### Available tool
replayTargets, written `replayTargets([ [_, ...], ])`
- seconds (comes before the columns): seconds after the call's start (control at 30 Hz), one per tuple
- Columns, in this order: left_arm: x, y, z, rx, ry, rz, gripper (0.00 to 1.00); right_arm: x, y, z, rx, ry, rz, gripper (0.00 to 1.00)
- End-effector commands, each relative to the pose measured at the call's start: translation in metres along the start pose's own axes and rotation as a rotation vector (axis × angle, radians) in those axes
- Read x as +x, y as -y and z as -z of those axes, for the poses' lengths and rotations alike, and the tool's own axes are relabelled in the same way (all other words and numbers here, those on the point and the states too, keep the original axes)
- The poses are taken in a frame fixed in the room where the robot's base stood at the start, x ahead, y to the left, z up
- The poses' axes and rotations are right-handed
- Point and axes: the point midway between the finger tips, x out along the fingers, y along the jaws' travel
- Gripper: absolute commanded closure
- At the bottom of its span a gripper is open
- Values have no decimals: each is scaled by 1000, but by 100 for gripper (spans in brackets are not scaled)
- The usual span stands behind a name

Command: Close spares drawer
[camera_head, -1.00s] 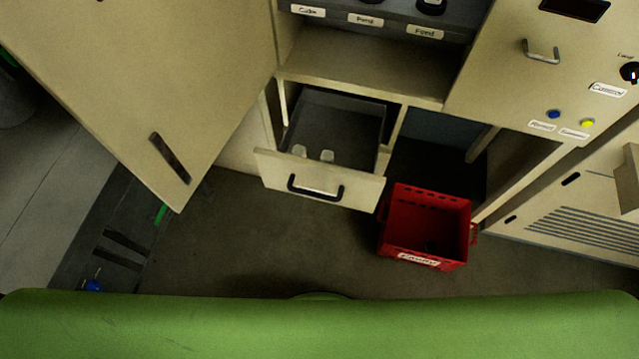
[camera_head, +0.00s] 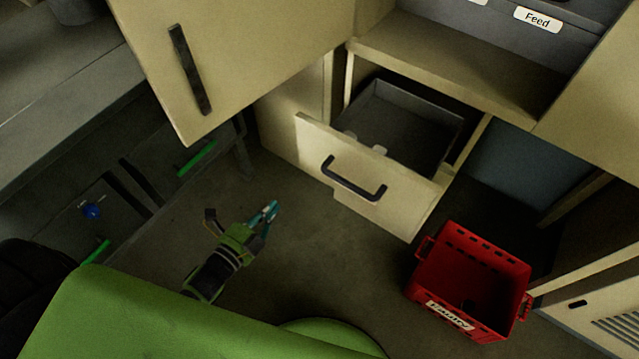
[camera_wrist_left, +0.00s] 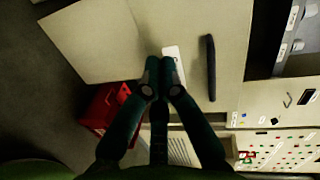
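The pale spares drawer (camera_head: 375,172) stands pulled out of the cabinet in the head view, with its grey inside showing. Its front carries a dark bar handle (camera_head: 353,182). Small pale items (camera_head: 378,150) show just behind the front. My left gripper (camera_head: 268,214) is left of and below the drawer front in the picture, apart from it. Its teal fingers are together with nothing visibly held; they also show in the left wrist view (camera_wrist_left: 163,72). A pale panel with a dark handle (camera_wrist_left: 211,68) lies beyond them there; I cannot tell which panel. My right gripper is not in view.
An open cabinet door (camera_head: 235,55) with a dark handle hangs at the upper left of the drawer. A red crate (camera_head: 425,290) labelled "Faulty" stands on the floor right of the drawer. Floor (camera_head: 310,240) is clear before the drawer front.

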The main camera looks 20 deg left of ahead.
Motion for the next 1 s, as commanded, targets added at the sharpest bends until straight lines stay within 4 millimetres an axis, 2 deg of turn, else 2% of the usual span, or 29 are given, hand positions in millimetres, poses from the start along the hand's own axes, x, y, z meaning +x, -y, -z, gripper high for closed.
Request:
replayTargets([
  [0.03, 3, 7, 5, 74, -37, 57, 100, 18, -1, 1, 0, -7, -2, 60],
  [0.1, 3, 25, 13, 147, -68, 113, 100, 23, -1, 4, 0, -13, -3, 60],
  [0.2, 4, 39, 20, 198, -89, 152, 100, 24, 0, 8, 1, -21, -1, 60],
  [0.37, 19, 47, 23, 206, -93, 161, 100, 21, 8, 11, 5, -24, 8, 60],
  [0.57, 59, 53, 27, 204, -91, 160, 100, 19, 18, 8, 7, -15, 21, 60],
  [0.8, 108, 59, 32, 201, -91, 158, 100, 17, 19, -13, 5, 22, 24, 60],
  [1.0, 133, 61, 35, 200, -90, 155, 100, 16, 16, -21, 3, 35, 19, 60],
])
